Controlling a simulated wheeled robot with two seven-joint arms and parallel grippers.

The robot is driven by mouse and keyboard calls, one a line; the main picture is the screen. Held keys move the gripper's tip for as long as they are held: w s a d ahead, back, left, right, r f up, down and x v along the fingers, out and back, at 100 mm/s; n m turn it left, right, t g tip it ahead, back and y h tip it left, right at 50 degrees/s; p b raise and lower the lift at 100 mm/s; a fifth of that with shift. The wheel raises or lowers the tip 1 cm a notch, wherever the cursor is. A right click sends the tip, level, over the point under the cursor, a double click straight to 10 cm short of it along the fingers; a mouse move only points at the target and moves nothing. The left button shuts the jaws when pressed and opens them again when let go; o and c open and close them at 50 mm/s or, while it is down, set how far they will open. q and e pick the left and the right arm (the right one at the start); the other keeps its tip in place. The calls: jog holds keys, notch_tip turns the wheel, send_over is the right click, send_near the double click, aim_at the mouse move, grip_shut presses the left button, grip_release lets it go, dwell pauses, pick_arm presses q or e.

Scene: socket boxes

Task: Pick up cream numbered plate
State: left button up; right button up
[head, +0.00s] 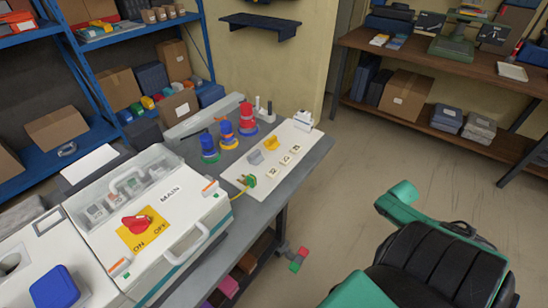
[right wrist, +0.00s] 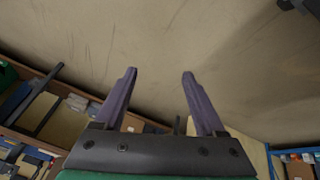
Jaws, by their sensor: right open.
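Several small cream plates (head: 285,160) with dark markings lie in a slanted row on a white board (head: 241,173) on the grey table in the head view. The markings are too small to read surely. My left gripper is in neither view.
A white MAIN switch box (head: 172,190) with a red knob stands left of the board. Blue, yellow and red stacked plugs (head: 247,116) stand behind it. A bulky black-and-green shape (head: 440,255) fills the lower right. Open floor (head: 345,160) lies right of the table.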

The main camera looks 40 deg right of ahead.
jog(key=w+d+r+m+t+b, duration=0.1)
jog(key=w+d+r+m+b, duration=0.15)
jog(key=w+d+r, duration=0.55)
jog(key=w+a+r+m+t+b, duration=0.1)
jog(key=w+a+r+m, duration=0.1)
jog(key=w+r, duration=0.8)
notch_tip(320, 180, up, 16)
jog(key=y+b, duration=0.1)
jog(key=b, duration=0.4)
send_over(288, 157)
jog(key=d, duration=0.7)
jog(key=s+a+g+b, duration=0.2)
jog(key=a, duration=1.2)
jog(key=x, duration=0.4)
jog(key=d+x, duration=0.1)
jog(key=x, duration=0.4)
jog(key=p+x, duration=0.1)
jog(key=x, duration=0.4)
jog(key=shift+w+d, duration=0.25)
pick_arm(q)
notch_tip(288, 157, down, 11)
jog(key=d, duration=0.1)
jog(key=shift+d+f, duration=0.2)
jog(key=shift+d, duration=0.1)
pick_arm(e)
jog(key=shift+r, duration=0.1)
grip_shut()
